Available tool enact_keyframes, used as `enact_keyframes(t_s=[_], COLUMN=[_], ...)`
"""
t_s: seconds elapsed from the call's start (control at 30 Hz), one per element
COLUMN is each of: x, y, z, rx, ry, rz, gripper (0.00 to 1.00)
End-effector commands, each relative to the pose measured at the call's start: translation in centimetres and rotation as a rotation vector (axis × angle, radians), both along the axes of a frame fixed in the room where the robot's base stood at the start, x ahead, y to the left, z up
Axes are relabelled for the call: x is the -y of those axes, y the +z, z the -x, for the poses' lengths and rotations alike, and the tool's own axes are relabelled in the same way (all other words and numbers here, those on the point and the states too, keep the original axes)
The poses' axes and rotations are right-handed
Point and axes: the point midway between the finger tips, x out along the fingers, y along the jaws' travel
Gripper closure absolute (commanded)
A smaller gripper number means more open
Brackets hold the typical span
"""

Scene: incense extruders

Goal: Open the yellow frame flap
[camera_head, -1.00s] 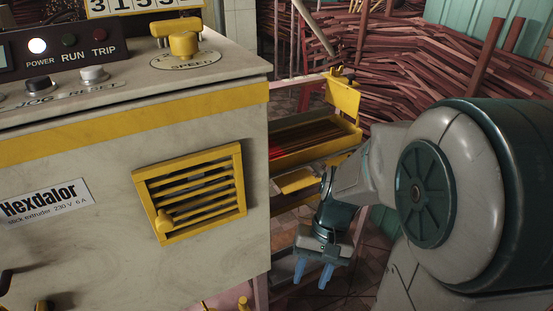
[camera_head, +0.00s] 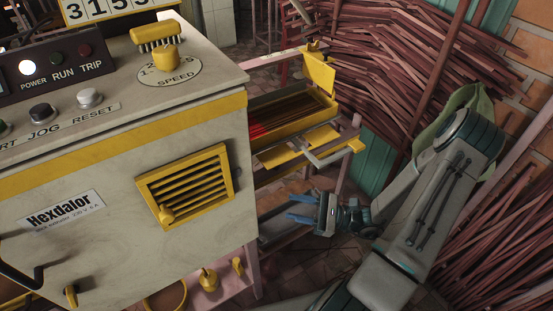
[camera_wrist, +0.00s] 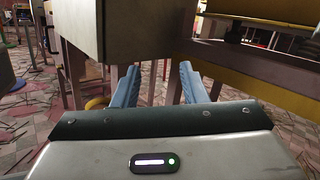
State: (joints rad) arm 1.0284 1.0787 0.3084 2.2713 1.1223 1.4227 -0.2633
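The yellow frame flap (camera_head: 188,187) is a slatted yellow vent panel with a small knob (camera_head: 167,214) at its lower left. It lies flat against the front of the beige Hexdalor cabinet (camera_head: 100,195) and looks shut. My gripper (camera_head: 289,208) is to the right of the cabinet, apart from it and lower than most of the flap, with its blue fingers pointing left. In the wrist view my gripper (camera_wrist: 159,68) shows both fingers spread with nothing between them. A beige box-like body is ahead there; the flap is not visible in that view.
A yellow trough (camera_head: 290,115) with reddish sticks and a raised yellow plate (camera_head: 319,68) juts out from the cabinet's right side, above my gripper. Stick piles (camera_head: 390,75) fill the back. A black handle (camera_head: 22,277) protrudes at lower left. Tiled floor is open below right.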

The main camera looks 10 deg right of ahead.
Motion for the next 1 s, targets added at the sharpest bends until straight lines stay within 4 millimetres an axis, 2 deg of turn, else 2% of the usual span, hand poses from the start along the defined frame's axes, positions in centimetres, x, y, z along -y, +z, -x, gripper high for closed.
enact_keyframes(t_s=[0.1,0.23,0.43,0.67,1.0], x=[2.1,3.9,5.1,3.5,-0.8], y=[0.1,-0.3,-0.6,0.4,3.1], z=[-1.0,-1.8,-2.3,-4.3,-9.3], rx=[-0.023,-0.034,-0.039,-0.038,-0.038], ry=[-0.167,-0.301,-0.390,-0.393,-0.391], rz=[-0.136,-0.233,-0.298,-0.300,-0.298], gripper=[0.61,0.61,0.61,0.61,0.61])
